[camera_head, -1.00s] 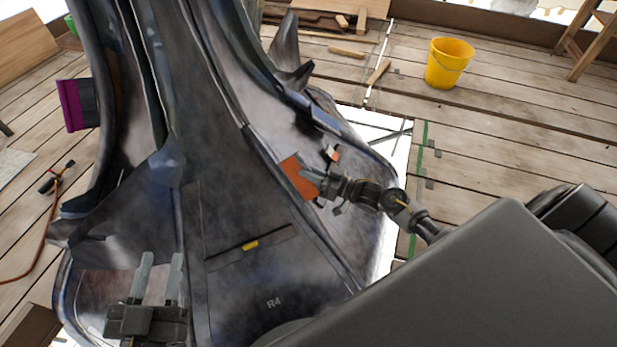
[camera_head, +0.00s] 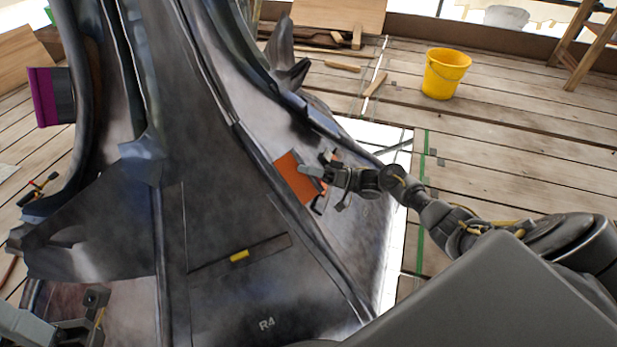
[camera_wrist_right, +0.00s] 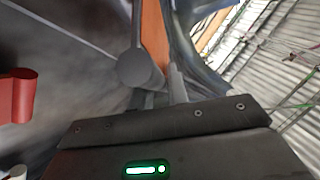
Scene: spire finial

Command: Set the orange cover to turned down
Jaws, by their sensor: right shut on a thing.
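The orange cover (camera_head: 294,178) is a flat plate on the sloping face of the dark metal spire (camera_head: 225,190), right of the middle seam. It looks raised at an angle from the face; its exact tilt is hard to tell. My right gripper (camera_head: 316,172) is at the cover's right edge, shut on it. In the right wrist view the cover shows as an orange strip (camera_wrist_right: 155,42) beyond the fingertips (camera_wrist_right: 160,76), and the grip itself is partly hidden. My left gripper (camera_head: 60,328) is at the bottom left, partly cut off, and its opening is unclear.
A yellow latch (camera_head: 239,256) sits on the spire below the cover, above an "R4" mark. A purple flap (camera_head: 43,97) is at the left. A yellow bucket (camera_head: 445,72) stands on the plank floor. A red rolled part (camera_wrist_right: 17,97) shows in the right wrist view.

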